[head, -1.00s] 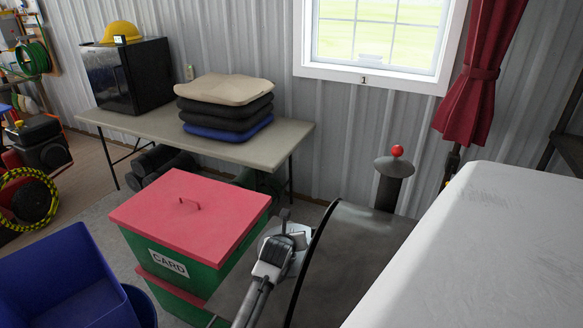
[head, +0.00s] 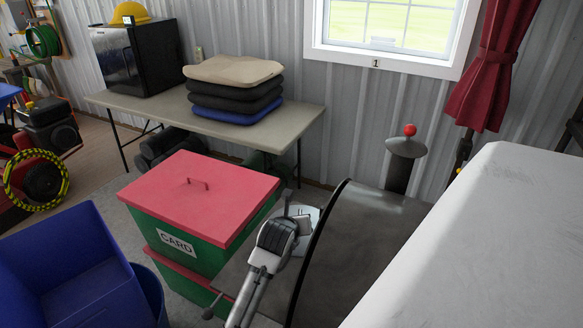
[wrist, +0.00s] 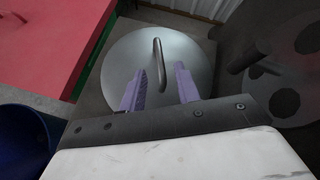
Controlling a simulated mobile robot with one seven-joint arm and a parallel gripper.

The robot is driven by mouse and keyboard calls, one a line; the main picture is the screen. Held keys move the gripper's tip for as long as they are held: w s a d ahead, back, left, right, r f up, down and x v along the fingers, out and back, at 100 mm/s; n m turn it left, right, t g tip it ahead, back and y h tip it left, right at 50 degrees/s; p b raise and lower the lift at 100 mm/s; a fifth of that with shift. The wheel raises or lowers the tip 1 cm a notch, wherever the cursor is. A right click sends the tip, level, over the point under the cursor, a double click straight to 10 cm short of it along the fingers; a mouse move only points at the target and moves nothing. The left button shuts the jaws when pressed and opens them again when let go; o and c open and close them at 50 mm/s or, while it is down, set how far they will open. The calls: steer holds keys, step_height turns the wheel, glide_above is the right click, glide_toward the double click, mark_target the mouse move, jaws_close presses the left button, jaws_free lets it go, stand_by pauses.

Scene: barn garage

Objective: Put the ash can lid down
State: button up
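The ash can lid (wrist: 120,62) is a round grey metal disc with a bar handle (wrist: 158,64) in the wrist view. It appears to lie flat on a dark surface (wrist: 87,95). My gripper (wrist: 162,74) has its two purple fingers apart, one on each side of the handle's line. The handle shows in the gap, near the fingertips, and I see no finger touching it. In the head view my gripper (head: 287,222) is over the lid (head: 308,214), which is mostly hidden behind it.
A green CARD bin with a red lid (head: 205,190) stands close on the left. A dark curved body (head: 350,250) is close on the right, with a red-knobbed post (head: 409,130) behind. A blue bin (head: 65,260) and a table with cushions (head: 135,105) are further left.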

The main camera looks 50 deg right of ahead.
steer(key=shift+b+v, duration=0.75)
steer(key=shift+v, duration=1.95)
